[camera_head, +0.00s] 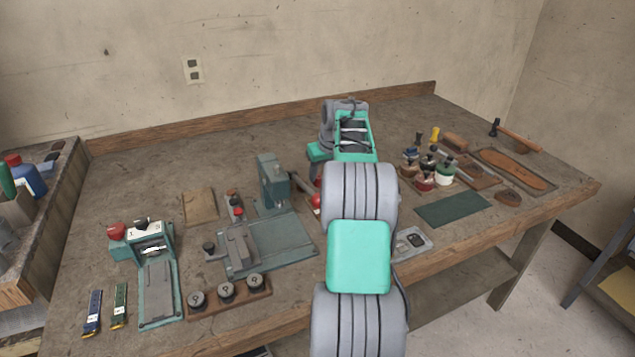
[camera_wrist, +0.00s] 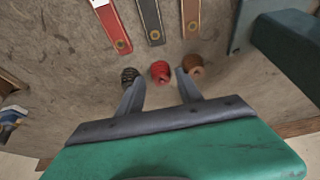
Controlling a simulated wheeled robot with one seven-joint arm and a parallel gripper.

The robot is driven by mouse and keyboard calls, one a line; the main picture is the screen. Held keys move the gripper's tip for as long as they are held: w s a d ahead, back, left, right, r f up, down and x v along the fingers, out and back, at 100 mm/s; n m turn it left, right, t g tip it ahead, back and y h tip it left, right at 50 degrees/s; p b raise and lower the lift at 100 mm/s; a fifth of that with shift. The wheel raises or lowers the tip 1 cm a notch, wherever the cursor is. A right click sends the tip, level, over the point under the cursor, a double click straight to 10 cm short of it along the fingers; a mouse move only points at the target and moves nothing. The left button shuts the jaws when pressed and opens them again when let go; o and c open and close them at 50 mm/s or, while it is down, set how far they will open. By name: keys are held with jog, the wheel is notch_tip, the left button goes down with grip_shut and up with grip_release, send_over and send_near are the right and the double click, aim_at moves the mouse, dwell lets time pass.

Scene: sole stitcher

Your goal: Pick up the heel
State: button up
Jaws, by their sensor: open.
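A small brown rounded piece that looks like the heel (camera_head: 508,197) lies on the right part of the bench, in front of the sole (camera_head: 515,170) in the head view. I cannot tell the heel in the wrist view. My gripper (camera_wrist: 159,80) is open in the wrist view, with its two fingers apart. A red spool-like piece (camera_wrist: 160,71) appears between and just beyond the fingertips; nothing is visibly held. In the head view my arm hides the fingers, and my wrist is over the back middle of the bench, well left of the heel.
A dark piece (camera_wrist: 129,75) and a brown piece (camera_wrist: 194,68) flank the red one. A green machine (camera_head: 272,184) stands left of my arm. Bottles (camera_head: 445,173) and a green mat (camera_head: 452,208) lie between my arm and the heel. The bench's back left is clear.

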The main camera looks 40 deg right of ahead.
aim_at(319, 181)
jog(key=x, duration=0.2)
jog(key=shift+w+f, duration=0.2)
jog(key=shift+f, duration=0.15)
grip_shut()
